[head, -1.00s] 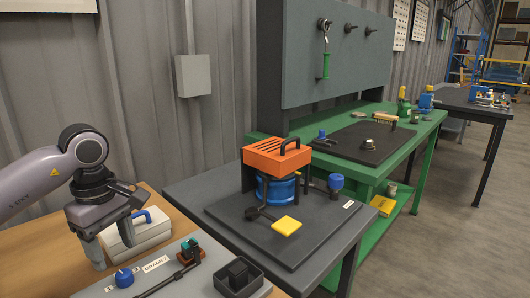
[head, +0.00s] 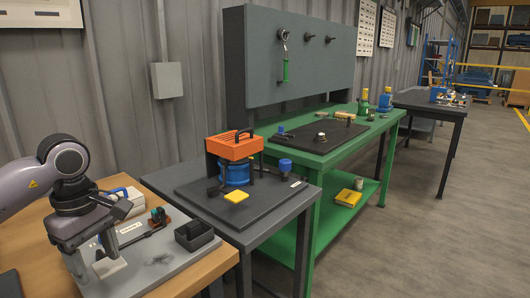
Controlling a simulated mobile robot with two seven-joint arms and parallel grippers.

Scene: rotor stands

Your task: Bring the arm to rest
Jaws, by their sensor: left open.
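My left gripper (head: 94,262) hangs from the arm at the lower left of the head view, fingers pointing down and apart. It is over the left part of a grey board (head: 185,262) on the wooden table. A small blue knob (head: 100,254) and a pale piece (head: 109,268) show between or just behind the fingers. I cannot tell whether the fingers touch them. Nothing is clearly gripped. My right gripper is not in view.
Right of these stands a dark table with an orange-topped blue rotor stand (head: 235,160). A green workbench (head: 310,225) is beyond; floor at right is clear.

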